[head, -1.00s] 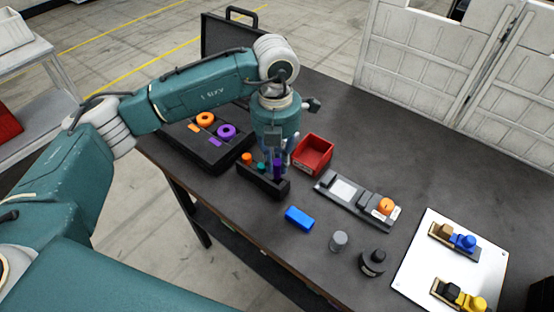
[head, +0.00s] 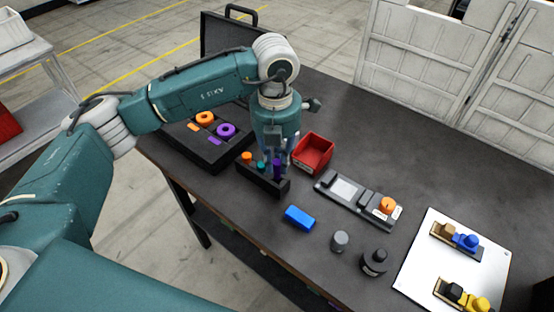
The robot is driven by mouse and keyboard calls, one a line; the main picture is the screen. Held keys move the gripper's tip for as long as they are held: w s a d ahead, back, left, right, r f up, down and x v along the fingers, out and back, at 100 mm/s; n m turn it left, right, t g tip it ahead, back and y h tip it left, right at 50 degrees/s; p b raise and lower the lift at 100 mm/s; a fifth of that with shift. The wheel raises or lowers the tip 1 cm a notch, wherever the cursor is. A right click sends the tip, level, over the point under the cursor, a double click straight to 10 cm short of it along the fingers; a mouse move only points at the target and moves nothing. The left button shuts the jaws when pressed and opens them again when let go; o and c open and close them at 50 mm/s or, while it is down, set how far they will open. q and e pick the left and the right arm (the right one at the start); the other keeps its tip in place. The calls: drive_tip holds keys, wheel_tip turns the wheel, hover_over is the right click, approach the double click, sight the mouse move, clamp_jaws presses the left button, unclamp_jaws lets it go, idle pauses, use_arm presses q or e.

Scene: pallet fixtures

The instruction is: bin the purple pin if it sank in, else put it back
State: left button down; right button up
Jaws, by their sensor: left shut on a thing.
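The purple pin (head: 277,169) stands upright at the right end of a black rack (head: 262,184). My left gripper (head: 276,160) points down over that end and is shut on the purple pin. The pin's lower end meets the rack; how deep it sits I cannot tell. An orange pin (head: 247,157) and a teal pin (head: 261,162) stand in the same rack to the left. A red open bin (head: 313,153) sits just right of my left gripper. My right gripper is not in view.
A black tray with orange and purple rings (head: 226,131) lies behind left. A grey fixture with an orange knob (head: 387,204), a blue block (head: 299,217), a grey cylinder (head: 340,240) and a black knob (head: 374,261) lie right and front. A white plate (head: 428,275) holds coloured parts.

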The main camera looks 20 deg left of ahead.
use_arm(q)
drive_tip(key=shift+f+b, duration=0.8)
drive_tip(key=shift+f, duration=0.15)
drive_tip(key=c, duration=1.5)
unclamp_jaws()
drive_tip(key=shift+o, duration=0.5)
drive_tip(key=shift+o, duration=1.4)
drive_tip(key=shift+r, duration=0.15)
drive_tip(key=shift+r+p, duration=2.15)
drive_tip(key=shift+r, duration=2.3)
